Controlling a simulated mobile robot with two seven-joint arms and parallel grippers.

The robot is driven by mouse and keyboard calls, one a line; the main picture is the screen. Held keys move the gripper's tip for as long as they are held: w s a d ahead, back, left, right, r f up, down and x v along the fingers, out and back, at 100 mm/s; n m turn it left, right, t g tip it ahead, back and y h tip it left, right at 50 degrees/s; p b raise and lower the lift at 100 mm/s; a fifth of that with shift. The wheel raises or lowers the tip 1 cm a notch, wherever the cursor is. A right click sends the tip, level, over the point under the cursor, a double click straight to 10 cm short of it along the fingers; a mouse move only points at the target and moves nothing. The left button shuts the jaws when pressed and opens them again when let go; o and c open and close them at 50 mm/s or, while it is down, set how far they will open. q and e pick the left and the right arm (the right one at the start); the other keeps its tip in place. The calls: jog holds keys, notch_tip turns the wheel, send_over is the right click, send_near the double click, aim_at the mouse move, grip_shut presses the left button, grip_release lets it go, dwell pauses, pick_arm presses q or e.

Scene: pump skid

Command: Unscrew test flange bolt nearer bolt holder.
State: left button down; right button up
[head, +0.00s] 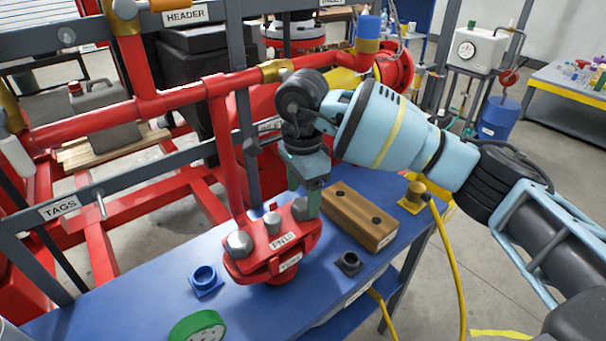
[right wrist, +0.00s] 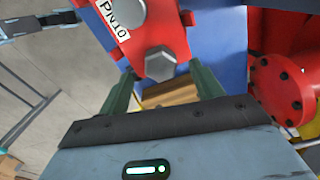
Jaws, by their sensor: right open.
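The red test flange (head: 280,256), labelled PN10, sits on the blue bench. A grey hex bolt head (head: 238,243) is at its left end, and a smaller grey stud (head: 271,222) stands in its middle. The bolt nearer the wooden bolt holder (head: 360,214) is mostly hidden behind my gripper in the head view; the right wrist view shows its hex head (right wrist: 160,63). My right gripper (head: 305,203) is open above that end of the flange. In the wrist view its green fingers (right wrist: 162,72) lie either side of the bolt head, with gaps visible. My left gripper is out of view.
Red pipework (head: 220,130) and a grey rail stand behind. A yellow hose (head: 455,270) hangs at the right.

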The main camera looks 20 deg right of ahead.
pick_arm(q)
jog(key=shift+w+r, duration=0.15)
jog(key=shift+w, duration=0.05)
pick_arm(e)
jog(key=shift+f, duration=1.05)
jog(key=c, duration=1.1)
jog(key=n+b, duration=0.1)
jog(key=n, duration=0.2)
jog(key=shift+f, duration=0.15)
jog(key=n+b, duration=0.1)
jog(key=n, duration=0.3)
jog(key=n+b, duration=0.2)
jog(key=n, duration=0.4)
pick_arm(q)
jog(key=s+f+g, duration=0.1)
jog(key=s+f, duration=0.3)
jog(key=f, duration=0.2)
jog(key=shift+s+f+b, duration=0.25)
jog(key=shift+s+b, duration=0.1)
pick_arm(e)
jog(key=shift+n, duration=1)
